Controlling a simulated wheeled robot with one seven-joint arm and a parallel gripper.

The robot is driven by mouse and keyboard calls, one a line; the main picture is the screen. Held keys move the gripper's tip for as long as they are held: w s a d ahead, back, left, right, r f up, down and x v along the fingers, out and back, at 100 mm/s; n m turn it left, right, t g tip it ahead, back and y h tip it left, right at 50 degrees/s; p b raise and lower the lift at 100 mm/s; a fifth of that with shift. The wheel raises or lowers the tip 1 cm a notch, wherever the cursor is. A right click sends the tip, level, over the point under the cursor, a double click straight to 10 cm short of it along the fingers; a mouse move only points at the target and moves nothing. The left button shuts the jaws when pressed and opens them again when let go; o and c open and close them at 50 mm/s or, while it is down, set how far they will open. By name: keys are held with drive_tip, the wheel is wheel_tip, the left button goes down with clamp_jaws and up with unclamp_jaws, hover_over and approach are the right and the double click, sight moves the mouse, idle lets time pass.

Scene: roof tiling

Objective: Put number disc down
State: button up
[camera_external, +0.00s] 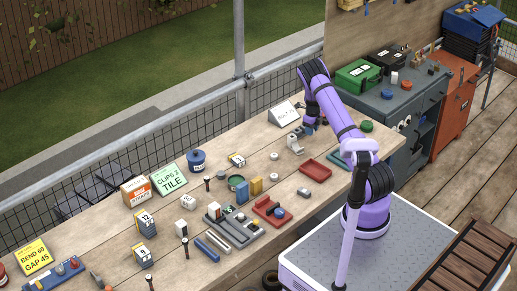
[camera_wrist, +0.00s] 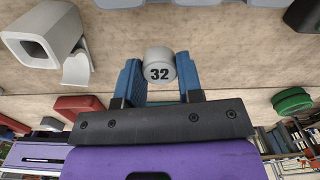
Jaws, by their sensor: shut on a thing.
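The number disc (camera_wrist: 159,66) is a short light grey cylinder with a black "32" on its face. In the wrist view it sits between the blue fingertips of my gripper (camera_wrist: 157,80), which is shut on it. In the external view my gripper (camera_external: 309,127) is low over the far right part of the wooden workbench (camera_external: 262,150), close to a small white sign (camera_external: 284,113). The disc cannot be made out there. Whether it touches the bench top is not clear.
A grey-white hollow holder (camera_wrist: 40,38) lies left of the disc; it appears also in the external view (camera_external: 294,143). A red tray (camera_external: 314,169) lies nearer on the bench. A green round piece (camera_wrist: 292,101) is at the right. Bare wood surrounds the disc.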

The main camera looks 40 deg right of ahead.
sight(311, 139)
drive_tip(key=shift+w+f, duration=0.1)
drive_tip(key=shift+f, duration=1.7)
drive_tip(key=shift+f, duration=0.15)
drive_tip(key=o, duration=0.9)
